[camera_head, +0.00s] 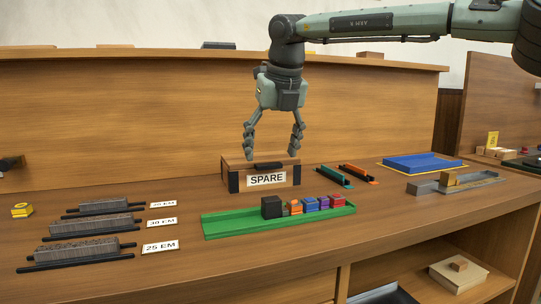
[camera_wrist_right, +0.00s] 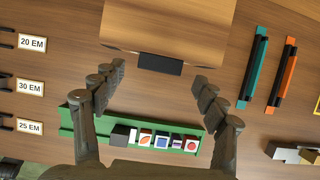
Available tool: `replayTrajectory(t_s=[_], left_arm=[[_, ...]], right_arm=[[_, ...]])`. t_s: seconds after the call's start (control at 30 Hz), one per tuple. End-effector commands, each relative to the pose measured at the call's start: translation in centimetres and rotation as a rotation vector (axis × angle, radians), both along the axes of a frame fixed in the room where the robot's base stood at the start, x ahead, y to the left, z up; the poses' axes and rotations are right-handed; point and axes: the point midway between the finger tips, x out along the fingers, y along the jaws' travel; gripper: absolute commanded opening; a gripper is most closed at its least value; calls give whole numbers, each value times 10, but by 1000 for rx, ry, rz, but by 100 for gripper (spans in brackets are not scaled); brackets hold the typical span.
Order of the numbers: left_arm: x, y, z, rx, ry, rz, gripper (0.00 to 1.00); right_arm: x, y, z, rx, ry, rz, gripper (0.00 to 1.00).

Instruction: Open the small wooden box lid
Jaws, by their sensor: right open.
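The small wooden box (camera_head: 233,166) stands on the bench with a white SPARE label (camera_head: 267,180) on its front and dark front corners. Its lid looks closed, with a dark handle (camera_head: 268,165) at the front edge. In the right wrist view the lid (camera_wrist_right: 170,25) fills the top middle, with the dark handle (camera_wrist_right: 160,65) on its near edge. My right gripper (camera_head: 272,153) points down over the box, open and empty. In the wrist view its fingertips (camera_wrist_right: 159,74) lie on either side of the handle, apart from it. I cannot make out my left gripper.
A green tray (camera_head: 225,225) with several small blocks lies in front of the box. Teal (camera_head: 333,177) and orange (camera_head: 358,173) holders and a blue tray (camera_head: 420,162) are to the right. Racks of grey type (camera_head: 88,227) with labels are at left. A wooden panel (camera_head: 130,125) rises behind.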

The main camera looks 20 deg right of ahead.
Motion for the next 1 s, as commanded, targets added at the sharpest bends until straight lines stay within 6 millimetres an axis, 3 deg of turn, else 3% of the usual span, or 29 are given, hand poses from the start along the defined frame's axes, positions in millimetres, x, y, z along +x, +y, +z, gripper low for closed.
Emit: replayTrajectory(t_s=[0.2,0.47,1.0], left_arm=[[0,0,-1,0,0,0,40],[1,0,-1,0,-1,0,40],[1,0,-1,0,-1,-1,40]], right_arm=[[7,1,-17,0,0,1,72],[8,1,-19,1,0,0,72],[8,0,-18,1,-1,0,7]])
